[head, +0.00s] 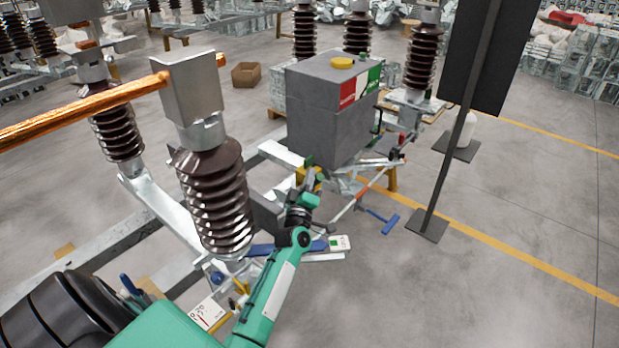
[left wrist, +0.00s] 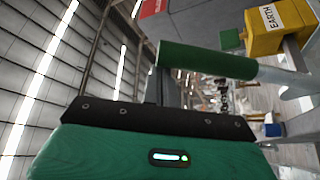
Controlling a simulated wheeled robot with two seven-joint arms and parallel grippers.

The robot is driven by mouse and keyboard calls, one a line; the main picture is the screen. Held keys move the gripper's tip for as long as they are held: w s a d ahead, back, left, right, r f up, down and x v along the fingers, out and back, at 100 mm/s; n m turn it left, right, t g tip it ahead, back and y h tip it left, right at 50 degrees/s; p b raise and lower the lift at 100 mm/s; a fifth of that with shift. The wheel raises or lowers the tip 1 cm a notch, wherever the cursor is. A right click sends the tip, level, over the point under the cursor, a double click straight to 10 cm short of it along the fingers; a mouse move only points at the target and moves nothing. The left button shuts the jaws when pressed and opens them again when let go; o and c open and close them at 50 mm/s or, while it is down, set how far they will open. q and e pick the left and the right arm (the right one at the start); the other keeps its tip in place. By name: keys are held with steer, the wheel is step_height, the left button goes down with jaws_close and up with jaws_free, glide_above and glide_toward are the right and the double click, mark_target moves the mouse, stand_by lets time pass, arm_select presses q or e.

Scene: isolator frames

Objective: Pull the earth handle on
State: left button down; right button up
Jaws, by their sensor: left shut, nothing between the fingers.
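The earth handle, a dark green grip (left wrist: 205,60) on a pale rod, crosses the left wrist view just beyond my gripper. A yellow box (left wrist: 276,27) marked EARTH is behind it to the right; a yellow box (head: 306,176) also shows in the head view, below the grey cabinet. My left gripper (head: 304,190) reaches up close to this box, and its fingers are largely hidden. It is shut and empty. In the left wrist view a dark finger part (left wrist: 163,88) is close to the grip's left end; contact cannot be told. My right gripper is not in view.
A grey cabinet (head: 324,118) with red and green labels stands over the frame. A brown ribbed insulator (head: 216,198) rises left of my left arm. A blue T-handle (head: 388,222) sticks out to the right. A dark panel on a post (head: 452,165) stands at the right.

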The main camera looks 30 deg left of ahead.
arm_select(q)
steer(key=shift+d+f, duration=0.1)
arm_select(e)
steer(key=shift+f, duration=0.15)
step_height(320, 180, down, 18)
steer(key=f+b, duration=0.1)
steer(key=b, duration=1.8)
arm_select(q)
steer(key=d+f+m+t+h+b, duration=0.1)
steer(key=d+f+m+t+h, duration=0.1)
steer(key=d+f+m+h, duration=0.2)
steer(key=s+d+f+m+t+h+b, duration=0.1)
steer(key=d+f+m+h, duration=0.3)
steer(key=d+f+m, duration=0.4)
steer(key=shift+d+f+m+t+h+b, duration=0.2)
steer(key=shift+f+m+t+h+b, duration=0.25)
steer(key=shift+f+m, duration=2.7)
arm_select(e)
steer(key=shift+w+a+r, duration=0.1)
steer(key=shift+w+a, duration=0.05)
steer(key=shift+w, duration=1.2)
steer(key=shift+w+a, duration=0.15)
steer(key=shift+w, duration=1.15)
arm_select(q)
step_height(320, 180, down, 2)
steer(key=shift+f+n, duration=0.1)
steer(key=shift+n, duration=1.05)
